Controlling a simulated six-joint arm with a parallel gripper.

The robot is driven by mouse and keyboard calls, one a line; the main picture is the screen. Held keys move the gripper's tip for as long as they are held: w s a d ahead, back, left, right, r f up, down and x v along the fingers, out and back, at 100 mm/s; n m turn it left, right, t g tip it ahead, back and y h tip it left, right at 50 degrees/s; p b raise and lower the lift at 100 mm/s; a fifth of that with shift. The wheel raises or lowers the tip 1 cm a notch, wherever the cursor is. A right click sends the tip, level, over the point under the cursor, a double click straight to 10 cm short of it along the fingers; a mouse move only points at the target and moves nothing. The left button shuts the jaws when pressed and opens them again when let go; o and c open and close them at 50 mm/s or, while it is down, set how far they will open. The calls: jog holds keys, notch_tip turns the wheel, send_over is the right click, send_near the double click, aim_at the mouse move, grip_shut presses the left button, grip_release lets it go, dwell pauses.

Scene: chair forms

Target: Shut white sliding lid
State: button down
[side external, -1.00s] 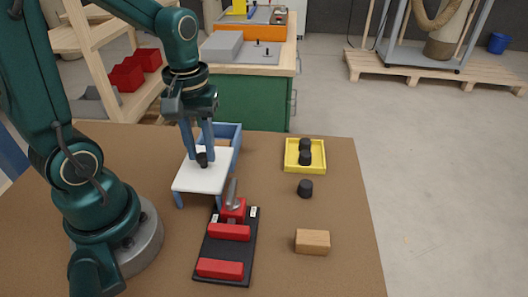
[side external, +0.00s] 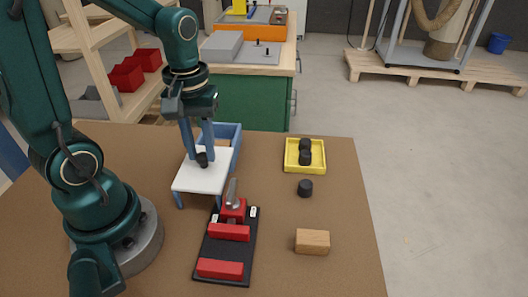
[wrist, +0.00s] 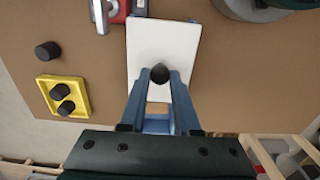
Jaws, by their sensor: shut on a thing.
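The white sliding lid (side external: 203,176) lies flat, drawn toward the camera off the blue box (side external: 230,135), whose far end shows open in the side view. The lid's near part stands over blue legs. My gripper (side external: 202,158) points down and is shut on the lid's black knob (side external: 202,161). In the wrist view the lid (wrist: 162,45) stretches away from my gripper (wrist: 159,76), with the knob (wrist: 160,73) between the fingertips. An open part of the blue box (wrist: 158,124) shows between the fingers; the rest is hidden by them.
A black plate with red blocks and a metal lever (side external: 225,245) lies close in front of the lid. A yellow tray (side external: 290,167) holds black cylinders. Another black cylinder (side external: 305,188) and a wooden block (side external: 312,241) stand to the right, with bare table around them.

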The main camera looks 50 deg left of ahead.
dwell(0.5)
jog(key=w+a, duration=0.7)
jog(key=shift+w+a, duration=0.35)
jog(key=shift+a, duration=0.05)
jog(key=c, duration=0.6)
grip_release()
jog(key=shift+d, duration=0.1)
notch_tip(320, 180, up, 5)
jog(key=shift+r, duration=0.1)
